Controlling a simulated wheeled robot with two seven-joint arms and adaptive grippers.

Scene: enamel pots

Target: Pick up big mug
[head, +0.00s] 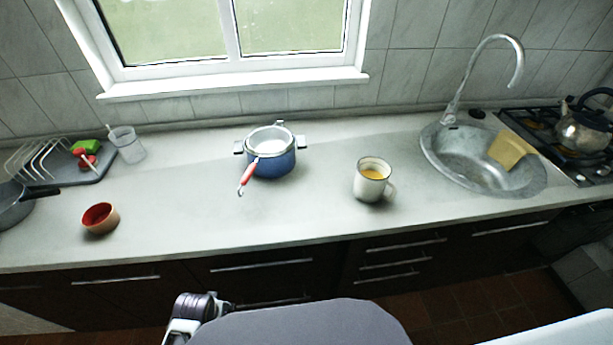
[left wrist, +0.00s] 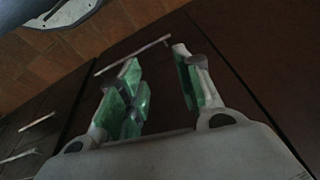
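The big mug (head: 367,188) is a white enamel mug with a dark rim and something orange-yellow inside. It stands upright on the counter, right of centre in the head view, with its handle on the right side. In the left wrist view my left gripper (left wrist: 160,88) has its green-padded fingers spread apart with nothing between them. It faces dark cabinet fronts and the tiled floor, away from the mug, which that view does not show. My right gripper is not in view.
A blue pot (head: 275,166) with a red-handled utensil (head: 248,176) stands left of the mug. A sink (head: 465,160) lies to the right. The counter (head: 320,215) around the mug is clear.

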